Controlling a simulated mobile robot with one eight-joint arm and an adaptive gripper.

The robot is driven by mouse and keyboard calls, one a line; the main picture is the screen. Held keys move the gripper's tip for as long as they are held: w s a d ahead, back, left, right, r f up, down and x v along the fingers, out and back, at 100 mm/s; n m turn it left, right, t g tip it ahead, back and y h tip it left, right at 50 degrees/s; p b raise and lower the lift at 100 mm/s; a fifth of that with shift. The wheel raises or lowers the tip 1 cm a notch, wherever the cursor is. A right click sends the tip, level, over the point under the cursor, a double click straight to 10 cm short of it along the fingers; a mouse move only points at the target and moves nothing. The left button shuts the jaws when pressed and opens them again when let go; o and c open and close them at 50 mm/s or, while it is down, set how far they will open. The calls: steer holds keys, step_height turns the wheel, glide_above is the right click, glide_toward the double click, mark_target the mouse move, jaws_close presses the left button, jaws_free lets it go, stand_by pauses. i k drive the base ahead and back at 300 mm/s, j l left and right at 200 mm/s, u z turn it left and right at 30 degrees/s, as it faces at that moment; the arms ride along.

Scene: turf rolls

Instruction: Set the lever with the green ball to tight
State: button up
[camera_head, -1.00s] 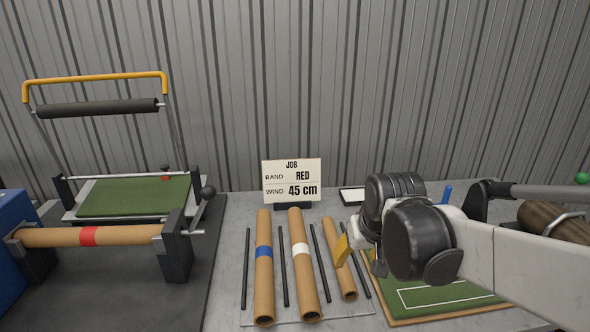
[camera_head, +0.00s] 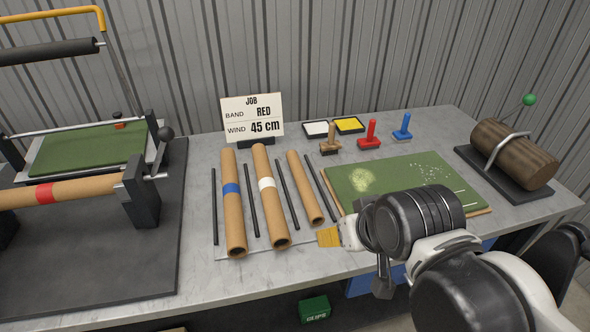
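The green ball (camera_head: 530,100) sits on top of a thin metal lever (camera_head: 512,111) at the back right. The lever rises behind a brown log-like roller (camera_head: 515,153) on a dark base (camera_head: 478,165), with a metal bar curved over the roller. The lever leans up to the right; no setting marks can be read. My gripper (camera_head: 329,237) is low at the front centre, near the table's front edge, well left of the lever.
A green turf board (camera_head: 400,185) lies between my arm and the roller. Stamps, red (camera_head: 369,135), blue (camera_head: 403,128) and brown (camera_head: 330,140), stand behind it. Cardboard tubes (camera_head: 270,195) and dark rods lie left. A job sign (camera_head: 252,119) reads RED, 45 cm. A winding frame (camera_head: 145,195) stands far left.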

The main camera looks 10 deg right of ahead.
mark_target(529, 98)
steer(key=z, duration=1.65)
